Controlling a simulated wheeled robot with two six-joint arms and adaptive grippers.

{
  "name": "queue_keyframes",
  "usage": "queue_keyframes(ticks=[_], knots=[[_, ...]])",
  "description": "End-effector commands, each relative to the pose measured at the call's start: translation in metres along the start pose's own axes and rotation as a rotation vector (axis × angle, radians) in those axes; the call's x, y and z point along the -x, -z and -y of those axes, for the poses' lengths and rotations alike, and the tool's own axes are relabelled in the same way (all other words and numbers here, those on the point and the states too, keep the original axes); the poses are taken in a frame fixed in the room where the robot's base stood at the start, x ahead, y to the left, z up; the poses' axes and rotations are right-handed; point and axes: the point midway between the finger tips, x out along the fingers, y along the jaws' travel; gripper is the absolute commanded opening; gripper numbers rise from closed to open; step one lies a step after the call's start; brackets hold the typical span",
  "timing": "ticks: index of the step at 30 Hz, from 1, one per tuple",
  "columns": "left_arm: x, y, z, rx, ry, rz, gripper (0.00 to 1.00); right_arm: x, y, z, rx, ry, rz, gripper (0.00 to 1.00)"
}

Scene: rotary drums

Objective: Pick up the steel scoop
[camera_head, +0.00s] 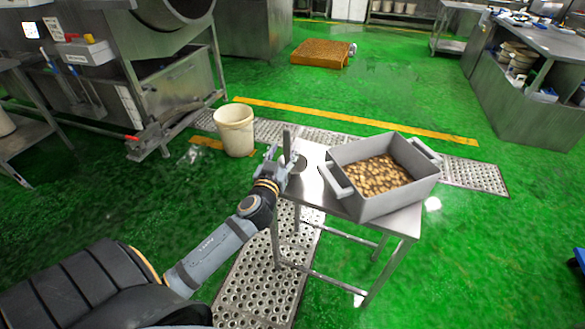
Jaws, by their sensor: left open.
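My left gripper (279,154) is open at the left edge of a small steel table (312,152). A dark grey rounded shape (300,163), which looks like the steel scoop, lies on the tabletop just right of the gripper. The gripper partly covers it, so I cannot tell whether they touch. A thin grey upright piece stands at the gripper; I cannot tell if it is a finger or the scoop's handle. My right gripper is not in view.
A grey bin (398,203) of brown pieces with side handles fills the table's right part. A cream bucket (235,131) stands on the floor to the left. Steel drum machinery (178,85) is at the upper left. Green floor is open beyond the table.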

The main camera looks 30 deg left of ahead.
Motion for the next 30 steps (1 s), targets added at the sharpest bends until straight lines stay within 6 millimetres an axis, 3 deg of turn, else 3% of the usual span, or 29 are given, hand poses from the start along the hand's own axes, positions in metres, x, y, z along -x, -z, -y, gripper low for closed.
queue_keyframes(ticks=[5,13,21,30], knots=[[-0.008,0.001,0.001,0.0,0.0,0.0,0.49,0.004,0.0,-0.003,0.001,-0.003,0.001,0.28],[-0.049,-0.001,0.004,0.001,0.0,0.001,0.49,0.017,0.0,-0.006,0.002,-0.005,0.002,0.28],[-0.053,-0.004,0.003,0.0,-0.002,0.002,0.48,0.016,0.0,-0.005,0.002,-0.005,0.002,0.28],[-0.053,-0.004,0.003,-0.001,-0.002,0.002,0.07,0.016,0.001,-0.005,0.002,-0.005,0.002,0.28]])
